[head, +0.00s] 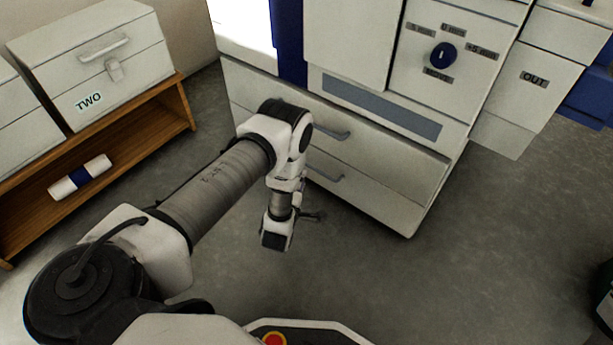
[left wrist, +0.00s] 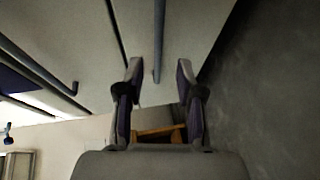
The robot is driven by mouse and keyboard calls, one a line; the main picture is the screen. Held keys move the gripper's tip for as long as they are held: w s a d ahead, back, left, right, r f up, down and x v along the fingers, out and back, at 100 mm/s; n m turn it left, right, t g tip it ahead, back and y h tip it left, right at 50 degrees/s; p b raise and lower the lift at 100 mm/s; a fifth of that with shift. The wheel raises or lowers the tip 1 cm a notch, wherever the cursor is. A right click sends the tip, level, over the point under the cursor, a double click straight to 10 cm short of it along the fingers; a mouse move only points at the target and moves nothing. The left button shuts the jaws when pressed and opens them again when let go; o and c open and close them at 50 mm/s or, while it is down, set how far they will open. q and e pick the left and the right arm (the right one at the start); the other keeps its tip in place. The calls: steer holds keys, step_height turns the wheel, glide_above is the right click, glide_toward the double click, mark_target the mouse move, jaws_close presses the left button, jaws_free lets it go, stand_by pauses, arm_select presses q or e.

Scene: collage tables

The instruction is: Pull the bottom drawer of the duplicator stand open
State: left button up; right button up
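The duplicator stand is a white cabinet with two wide drawers. Its bottom drawer (head: 375,190) looks flush with the stand's front in the head view. The bottom drawer's grey bar handle (head: 325,175) is partly hidden behind my left wrist. My left gripper (head: 311,215) is low in front of the bottom drawer, small and partly hidden in the head view. In the left wrist view, my left gripper (left wrist: 159,68) is open, and the bar handle (left wrist: 158,40) runs in between its two fingertips. A gap shows on each side of the handle. My right gripper is in neither view.
The upper drawer (head: 390,157) has its own handle (head: 335,134) just above. A wooden shelf (head: 150,137) with white boxes, one labelled TWO (head: 95,70), stands at the left. The grey floor (head: 350,265) in front of the stand is clear.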

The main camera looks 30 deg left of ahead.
arm_select(q)
steer(key=b+x, duration=0.3)
steer(key=x, duration=0.4)
steer(key=shift+b, duration=0.35)
steer(key=shift+r, duration=0.1)
jaws_close()
